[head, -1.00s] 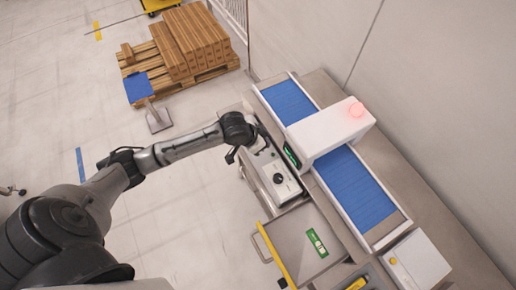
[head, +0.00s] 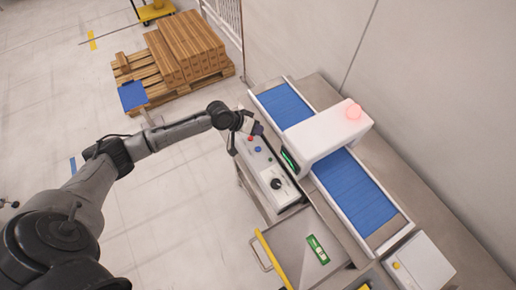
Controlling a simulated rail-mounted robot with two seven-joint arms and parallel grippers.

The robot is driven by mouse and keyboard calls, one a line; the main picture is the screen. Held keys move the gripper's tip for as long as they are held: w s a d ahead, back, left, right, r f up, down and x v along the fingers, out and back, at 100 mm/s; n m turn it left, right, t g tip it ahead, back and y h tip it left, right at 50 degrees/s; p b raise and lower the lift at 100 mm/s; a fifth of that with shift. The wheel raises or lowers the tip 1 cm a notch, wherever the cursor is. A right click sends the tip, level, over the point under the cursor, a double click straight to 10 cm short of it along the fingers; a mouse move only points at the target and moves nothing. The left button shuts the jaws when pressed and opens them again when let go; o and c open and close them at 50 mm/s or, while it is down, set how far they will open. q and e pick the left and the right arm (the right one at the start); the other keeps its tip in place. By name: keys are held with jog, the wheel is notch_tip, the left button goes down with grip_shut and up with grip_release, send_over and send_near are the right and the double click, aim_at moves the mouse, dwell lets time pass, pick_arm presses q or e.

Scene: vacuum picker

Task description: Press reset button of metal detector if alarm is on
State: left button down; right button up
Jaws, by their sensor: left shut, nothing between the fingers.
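The metal detector is a white arch (head: 328,132) over a blue conveyor belt (head: 352,188). A red lamp (head: 353,112) on top of it glows. In front of the arch is a light control box (head: 266,167) with a small red button (head: 250,138), a blue button (head: 258,149) and a black knob (head: 276,184). I cannot read which one is the reset button. My left gripper (head: 234,150) is shut and empty, at the box's far left end beside the red and blue buttons. I cannot tell whether it touches anything. My right gripper is out of view.
A white box with a yellow button (head: 396,265) is at lower right. A pallet of cartons (head: 185,50) stands at the back left.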

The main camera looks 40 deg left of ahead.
pick_arm(q)
jog(key=shift+f, duration=0.15)
jog(key=b, duration=0.7)
send_over(257, 148)
notch_tip(257, 148, down, 6)
jog(key=shift+f, duration=0.15)
notch_tip(257, 148, down, 2)
jog(key=shift+b, duration=0.35)
jog(key=shift+f, duration=0.15)
dwell(0.4)
dwell(0.7)
jog(key=shift+f, duration=0.2)
